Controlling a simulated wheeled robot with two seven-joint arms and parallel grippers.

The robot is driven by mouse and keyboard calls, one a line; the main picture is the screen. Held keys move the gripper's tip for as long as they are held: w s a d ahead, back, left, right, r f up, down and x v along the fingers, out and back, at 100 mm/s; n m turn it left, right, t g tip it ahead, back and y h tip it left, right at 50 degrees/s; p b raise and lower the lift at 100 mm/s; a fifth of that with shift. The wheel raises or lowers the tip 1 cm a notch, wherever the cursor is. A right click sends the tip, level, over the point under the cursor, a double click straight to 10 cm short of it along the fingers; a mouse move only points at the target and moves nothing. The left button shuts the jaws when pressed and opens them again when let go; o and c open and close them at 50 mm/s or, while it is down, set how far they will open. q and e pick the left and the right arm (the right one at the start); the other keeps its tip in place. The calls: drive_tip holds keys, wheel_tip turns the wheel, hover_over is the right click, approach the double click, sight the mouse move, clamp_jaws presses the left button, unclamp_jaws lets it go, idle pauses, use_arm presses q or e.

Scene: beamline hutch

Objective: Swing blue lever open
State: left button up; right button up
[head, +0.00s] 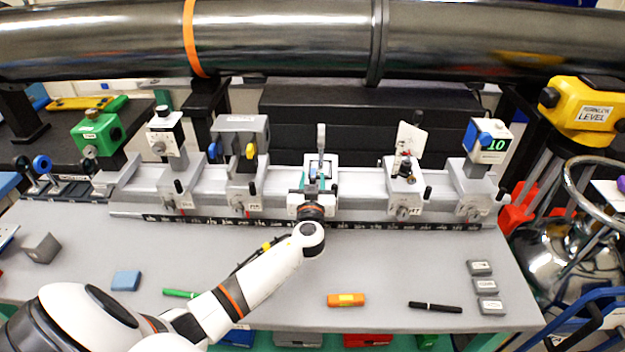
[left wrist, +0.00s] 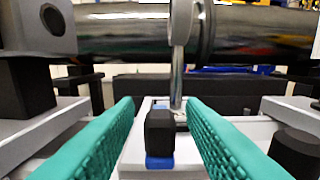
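A grey box (head: 240,128) on the rail carries a blue handle (head: 213,151) on its left and a yellow one (head: 250,151) on its right. My left gripper (head: 313,186) is right of that box, at the middle carrier with a silver upright post (head: 321,140). In the left wrist view the teal fingers (left wrist: 160,145) are spread apart. A dark block (left wrist: 160,132) with a blue base (left wrist: 160,163) shows in the gap between them, with no visible contact. I cannot tell which blue part is the lever. My right gripper is not in view.
Several carriers stand along the grey rail (head: 450,211), close on both sides of my left gripper. A large dark pipe (head: 290,40) crosses above.

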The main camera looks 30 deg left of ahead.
use_arm(q)
drive_tip(key=shift+c, duration=0.4)
clamp_jaws()
